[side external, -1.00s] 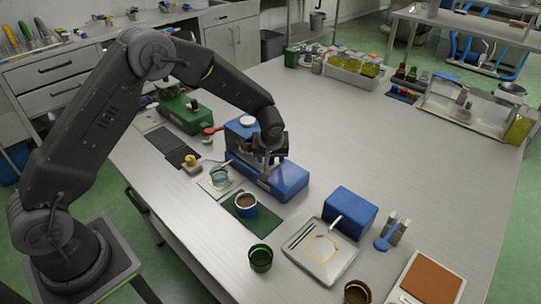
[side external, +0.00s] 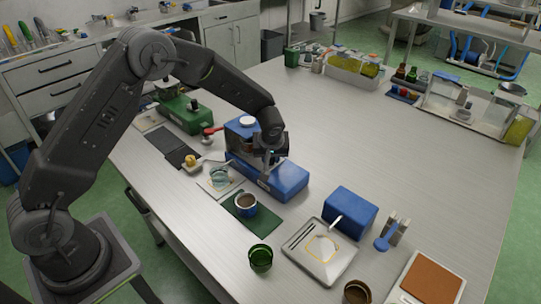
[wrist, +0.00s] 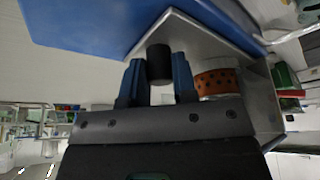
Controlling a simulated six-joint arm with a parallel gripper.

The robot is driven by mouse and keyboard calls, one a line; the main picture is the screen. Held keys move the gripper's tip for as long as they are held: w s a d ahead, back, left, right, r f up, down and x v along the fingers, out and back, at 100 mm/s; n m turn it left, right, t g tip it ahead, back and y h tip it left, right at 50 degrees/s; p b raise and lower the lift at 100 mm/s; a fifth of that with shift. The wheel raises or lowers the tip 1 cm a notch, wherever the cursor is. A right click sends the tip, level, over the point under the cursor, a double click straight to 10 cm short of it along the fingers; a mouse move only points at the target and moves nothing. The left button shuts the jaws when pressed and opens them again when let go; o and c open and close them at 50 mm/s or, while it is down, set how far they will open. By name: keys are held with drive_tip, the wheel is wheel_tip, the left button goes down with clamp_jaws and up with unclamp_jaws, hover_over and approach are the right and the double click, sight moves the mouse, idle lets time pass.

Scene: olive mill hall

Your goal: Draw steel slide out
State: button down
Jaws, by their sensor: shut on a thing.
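The blue machine (side external: 284,183) stands on the steel table, with a raised block and white cap at its back end. My gripper (side external: 268,164) is low over its middle. In the wrist view my gripper (wrist: 158,82) has its two blue fingers shut around a black knob (wrist: 159,62). The knob is in front of a bent grey steel part (wrist: 205,38), apparently the steel slide, beside the machine's blue body (wrist: 90,22). My wrist hides most of this from the side. An orange perforated ring (wrist: 217,82) shows just right of the fingers.
A blue box (side external: 350,212) and steel tray (side external: 320,265) are nearer the front.

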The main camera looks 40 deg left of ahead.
drive_tip(key=d, duration=1.1)
drive_tip(key=shift+d, duration=0.3)
drive_tip(key=c, duration=1)
unclamp_jaws()
drive_tip(key=shift+c, duration=0.2)
drive_tip(key=shift+o, duration=0.7)
drive_tip(key=v, duration=1.3)
drive_tip(key=shift+r, duration=0.35)
drive_tip(key=shift+s+d, duration=0.15)
